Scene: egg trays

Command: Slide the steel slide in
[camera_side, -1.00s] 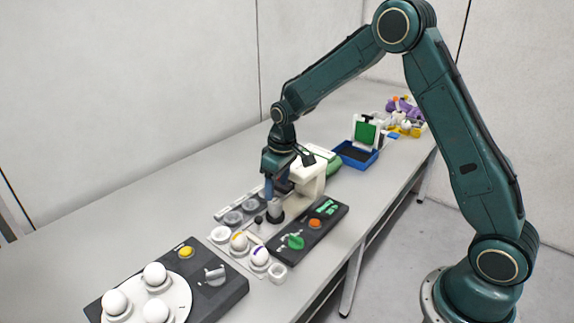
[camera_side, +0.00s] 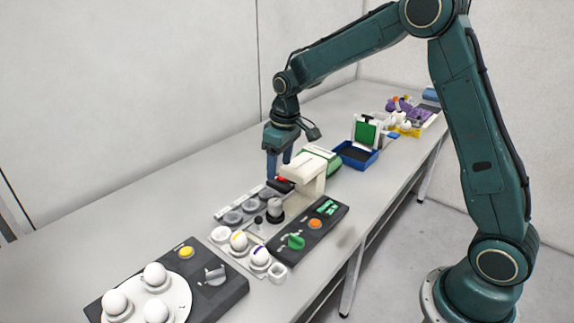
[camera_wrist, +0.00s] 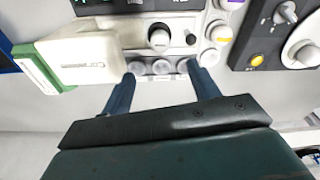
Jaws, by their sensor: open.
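My gripper (camera_side: 279,170) is open and empty, held in the air beside the white machine (camera_side: 307,178). In the wrist view its two blue fingers (camera_wrist: 162,82) are spread, with the grey cups between and beyond their tips. A silver cylinder (camera_side: 276,208) stands under the machine's head; it also shows in the wrist view (camera_wrist: 159,39). A small black knob (camera_side: 258,220) stands upright just in front of it, apart from my gripper, and shows in the wrist view (camera_wrist: 191,39). The steel slide itself is too small to make out clearly near this knob.
Grey cups (camera_side: 233,217) line the machine's left side. Egg cups (camera_side: 239,242) stand in front. A black control panel (camera_side: 322,225) is at the right, a turntable unit (camera_side: 170,290) at the front. A blue tray (camera_side: 357,155) lies behind. The table's left side is clear.

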